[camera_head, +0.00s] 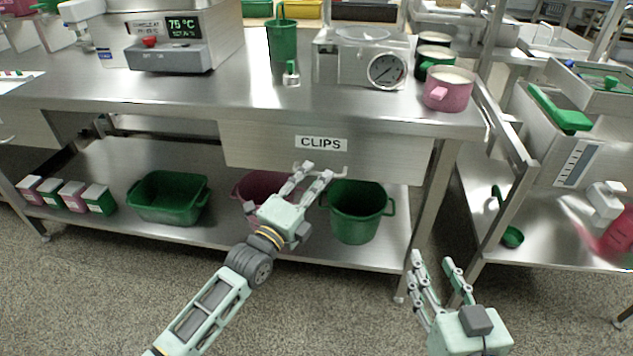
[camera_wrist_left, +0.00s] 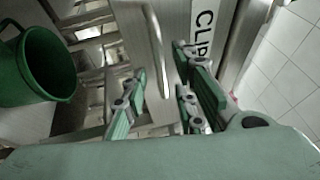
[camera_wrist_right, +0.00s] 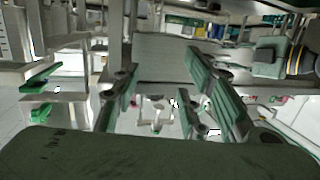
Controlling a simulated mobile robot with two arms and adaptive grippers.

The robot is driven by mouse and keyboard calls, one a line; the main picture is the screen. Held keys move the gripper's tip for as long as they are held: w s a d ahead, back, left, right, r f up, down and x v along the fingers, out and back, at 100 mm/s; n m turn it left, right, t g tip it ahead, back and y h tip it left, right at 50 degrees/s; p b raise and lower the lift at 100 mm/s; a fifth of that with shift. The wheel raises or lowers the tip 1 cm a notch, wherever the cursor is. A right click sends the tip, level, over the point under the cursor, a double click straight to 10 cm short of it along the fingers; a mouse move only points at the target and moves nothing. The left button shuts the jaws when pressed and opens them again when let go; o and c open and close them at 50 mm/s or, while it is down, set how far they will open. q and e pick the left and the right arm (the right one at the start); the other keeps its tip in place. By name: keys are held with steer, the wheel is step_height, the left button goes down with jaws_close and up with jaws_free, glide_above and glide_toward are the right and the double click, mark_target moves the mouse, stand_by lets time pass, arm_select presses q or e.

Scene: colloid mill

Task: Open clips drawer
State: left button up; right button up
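The clips drawer (camera_head: 270,145) is a grey metal front under the table top, with a white CLIPS label (camera_head: 321,144). It looks closed. Its bar handle (camera_wrist_left: 154,45) runs between the spread fingers of my left gripper (camera_wrist_left: 160,75) in the left wrist view. In the head view my left gripper (camera_head: 316,175) is at the drawer's lower edge and partly hides the handle. The fingers look open around the bar; I cannot tell whether they touch it. My right gripper (camera_head: 433,260) is open and empty, low in front of the table's right leg.
A green bucket (camera_head: 357,212), a pink bucket (camera_head: 250,188) and a green tub (camera_head: 168,197) stand on the lower shelf (camera_head: 110,165). A scale (camera_head: 360,65) and a pink pot (camera_head: 448,92) stand on the table top. Another table stands at the right. The floor in front is clear.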

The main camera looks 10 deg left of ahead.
arm_select(q)
steer(key=shift+w+d+r, duration=0.15)
steer(key=shift+w+d, duration=0.1)
steer(key=shift+w, duration=0.3)
arm_select(e)
steer(key=shift+w+a+r+t, duration=0.15)
steer(key=shift+r+t, duration=0.25)
steer(key=shift+r, duration=0.4)
arm_select(q)
steer(key=shift+c, duration=0.4)
jaws_close()
